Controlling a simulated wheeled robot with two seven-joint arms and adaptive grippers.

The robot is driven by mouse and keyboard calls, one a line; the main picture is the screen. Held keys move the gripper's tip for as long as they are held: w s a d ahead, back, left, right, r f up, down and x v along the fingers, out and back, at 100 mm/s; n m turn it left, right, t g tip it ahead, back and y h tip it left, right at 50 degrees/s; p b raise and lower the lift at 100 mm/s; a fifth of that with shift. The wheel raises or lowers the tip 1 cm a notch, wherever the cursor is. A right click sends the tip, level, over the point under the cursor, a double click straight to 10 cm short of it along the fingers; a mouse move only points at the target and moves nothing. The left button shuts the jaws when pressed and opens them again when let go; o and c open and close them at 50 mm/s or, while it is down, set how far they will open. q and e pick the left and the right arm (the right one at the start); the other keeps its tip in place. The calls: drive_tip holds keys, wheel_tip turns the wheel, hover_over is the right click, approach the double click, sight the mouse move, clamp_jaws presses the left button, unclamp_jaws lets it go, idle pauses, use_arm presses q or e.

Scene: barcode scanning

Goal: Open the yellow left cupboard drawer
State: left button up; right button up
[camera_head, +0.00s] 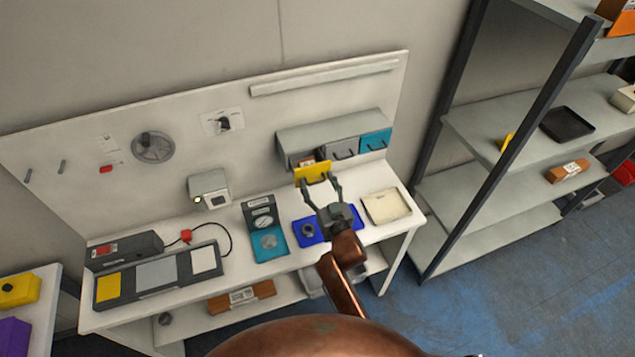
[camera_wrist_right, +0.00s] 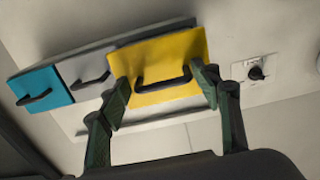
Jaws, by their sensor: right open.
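The yellow left drawer (camera_head: 312,172) is the leftmost of three drawers in the cupboard (camera_head: 336,133) on the back panel. It stands out from the cupboard, and a brownish item shows behind its front in the head view. In the right wrist view the yellow front (camera_wrist_right: 160,60) with its black handle (camera_wrist_right: 163,82) fills the middle. My right gripper (camera_head: 322,186) is open just in front of the yellow drawer. In the wrist view its two fingertips (camera_wrist_right: 165,88) lie on either side of the handle, apart from each other. My left gripper is not in view.
The grey drawer (camera_head: 343,149) and teal drawer (camera_head: 375,141) beside it look shut. Below, the white table holds a blue tray (camera_head: 308,231), a cream tray (camera_head: 386,206) and a teal-and-black device (camera_head: 268,241). A dark-framed shelf (camera_head: 470,195) stands at the right.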

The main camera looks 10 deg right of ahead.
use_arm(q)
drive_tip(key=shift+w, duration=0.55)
use_arm(e)
drive_tip(key=s+d, duration=0.2)
drive_tip(key=s, duration=0.9)
drive_tip(key=shift+s+d, duration=0.15)
drive_tip(key=shift+s, duration=0.25)
